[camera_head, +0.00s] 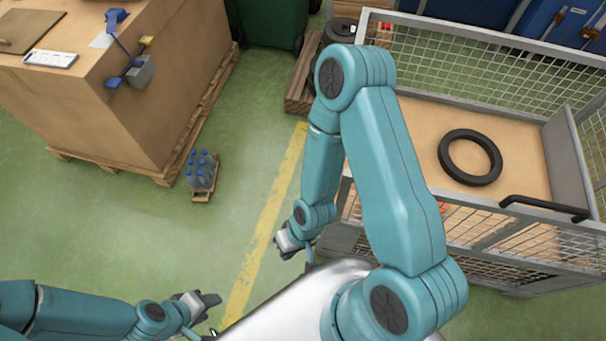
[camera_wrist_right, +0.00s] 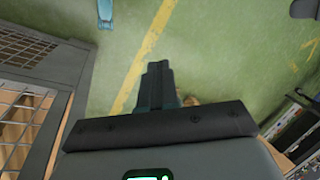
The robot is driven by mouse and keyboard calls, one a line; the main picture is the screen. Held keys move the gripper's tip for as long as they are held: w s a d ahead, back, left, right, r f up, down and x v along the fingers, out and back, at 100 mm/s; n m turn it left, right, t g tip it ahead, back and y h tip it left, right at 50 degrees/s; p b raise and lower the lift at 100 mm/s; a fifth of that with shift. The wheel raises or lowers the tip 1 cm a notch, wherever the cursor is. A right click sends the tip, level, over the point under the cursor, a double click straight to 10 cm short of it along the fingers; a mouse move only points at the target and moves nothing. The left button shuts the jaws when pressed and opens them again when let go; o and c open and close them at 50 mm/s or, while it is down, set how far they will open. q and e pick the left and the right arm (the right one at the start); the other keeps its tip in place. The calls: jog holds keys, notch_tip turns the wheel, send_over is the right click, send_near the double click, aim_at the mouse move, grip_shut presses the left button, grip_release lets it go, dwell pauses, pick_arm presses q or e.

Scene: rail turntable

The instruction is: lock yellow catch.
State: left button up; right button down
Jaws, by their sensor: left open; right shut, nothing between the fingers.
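I cannot make out a yellow catch for certain in either view. My left gripper (camera_head: 209,316) is low at the bottom left of the head view, open and empty, over the green floor. My right gripper (camera_head: 287,249) hangs beside the near left corner of the mesh cage, partly hidden by my own arm. In the right wrist view its dark fingers (camera_wrist_right: 158,72) are together with nothing between them, over the floor near a yellow line.
The mesh cage (camera_head: 480,199) at right holds a black ring (camera_head: 470,157) and has a black handle (camera_head: 545,208). A large carton (camera_head: 120,115) on a pallet stands at left, near a bottle pack (camera_head: 202,170). Green floor (camera_head: 110,235) lies clear between.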

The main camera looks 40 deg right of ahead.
jog(key=w+d+r+m+g+h+b, duration=0.1)
jog(key=w+r+m+g+b, duration=0.3)
jog(key=w, duration=0.7)
jog(key=w+d+r+m+h, duration=0.2)
jog(key=d+r+m, duration=0.1)
jog(key=r, duration=0.6)
jog(key=w+d+r+m+h+b, duration=0.1)
jog(key=w+d+r+m+h, duration=0.1)
jog(key=r, duration=0.7)
jog(key=shift+w+d+m+h, duration=0.35)
jog(key=shift+d+m+h, duration=0.25)
jog(key=shift+d, duration=0.45)
jog(key=shift+f, duration=0.1)
